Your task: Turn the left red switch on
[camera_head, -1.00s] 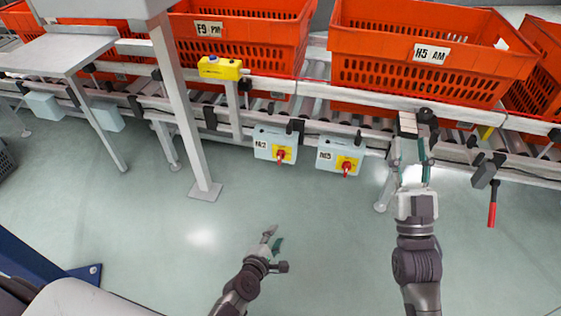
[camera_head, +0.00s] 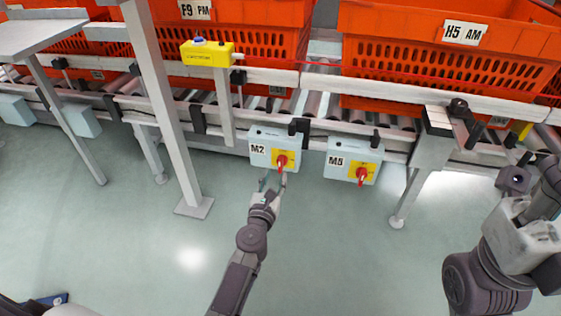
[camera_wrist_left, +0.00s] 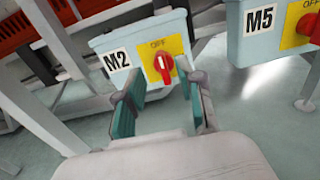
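The left red switch (camera_head: 281,161) is a rotary knob on a yellow plate on the grey-blue M2 box (camera_head: 262,147). In the left wrist view the red switch (camera_wrist_left: 163,64) shows a white mark under the word OFF. My left gripper (camera_head: 271,181) is just below and in front of the M2 box. In the left wrist view its teal fingers (camera_wrist_left: 160,100) are apart, one on each side of the switch, with nothing visibly held. My right gripper (camera_head: 530,185) is at the right edge; its fingers are not clear.
The M5 box (camera_head: 342,160) with another red switch (camera_head: 361,175) hangs to the right of M2. Orange totes (camera_head: 450,62) stand on the roller conveyor above. A yellow box (camera_head: 206,54) stands on a post at the upper left. The floor below is open.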

